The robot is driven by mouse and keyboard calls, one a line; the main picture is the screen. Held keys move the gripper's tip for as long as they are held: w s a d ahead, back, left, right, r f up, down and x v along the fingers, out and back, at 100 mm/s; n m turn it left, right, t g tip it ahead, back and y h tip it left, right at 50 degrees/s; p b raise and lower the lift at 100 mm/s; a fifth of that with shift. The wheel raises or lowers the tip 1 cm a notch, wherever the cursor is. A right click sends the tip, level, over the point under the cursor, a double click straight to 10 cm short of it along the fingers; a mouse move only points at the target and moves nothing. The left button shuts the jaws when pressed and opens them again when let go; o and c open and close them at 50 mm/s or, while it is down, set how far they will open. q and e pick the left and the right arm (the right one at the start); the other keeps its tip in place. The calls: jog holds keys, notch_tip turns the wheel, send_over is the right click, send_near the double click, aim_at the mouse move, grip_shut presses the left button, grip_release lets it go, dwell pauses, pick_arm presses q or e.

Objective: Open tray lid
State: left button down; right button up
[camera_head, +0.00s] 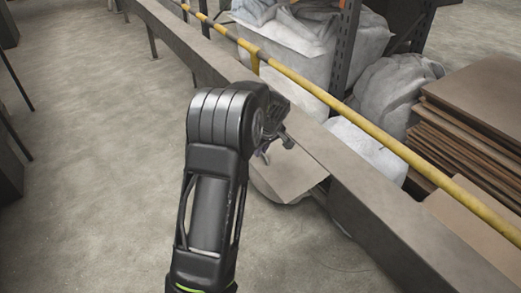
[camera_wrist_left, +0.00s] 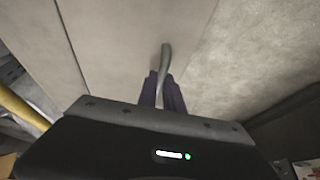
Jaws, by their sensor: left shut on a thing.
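My left gripper (camera_head: 264,153) is at the end of the black arm, beside a flat beige panel (camera_head: 298,178) that looks like the tray lid. In the left wrist view, the gripper's dark purple fingers (camera_wrist_left: 162,92) are shut on a curved grey handle (camera_wrist_left: 166,56). The handle stands against the pale panel (camera_wrist_left: 120,40). In the head view my arm hides most of the hand and the handle. I cannot tell how far the lid is open. My right gripper does not show.
A long grey beam (camera_head: 385,210) runs diagonally beside the panel, with a yellow rail (camera_head: 400,150) above it. Behind are white sacks (camera_head: 300,45) and stacked brown boards (camera_head: 470,130). The concrete floor (camera_head: 90,150) at left is mostly clear.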

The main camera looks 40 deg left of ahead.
pick_arm(q)
jog(key=shift+w+r, duration=0.2)
jog(key=c, duration=1.8)
grip_release()
jog(key=o, duration=0.3)
jog(key=shift+f, duration=0.15)
jog(key=v, duration=0.8)
jog(key=shift+f, duration=0.1)
jog(key=shift+s, duration=0.1)
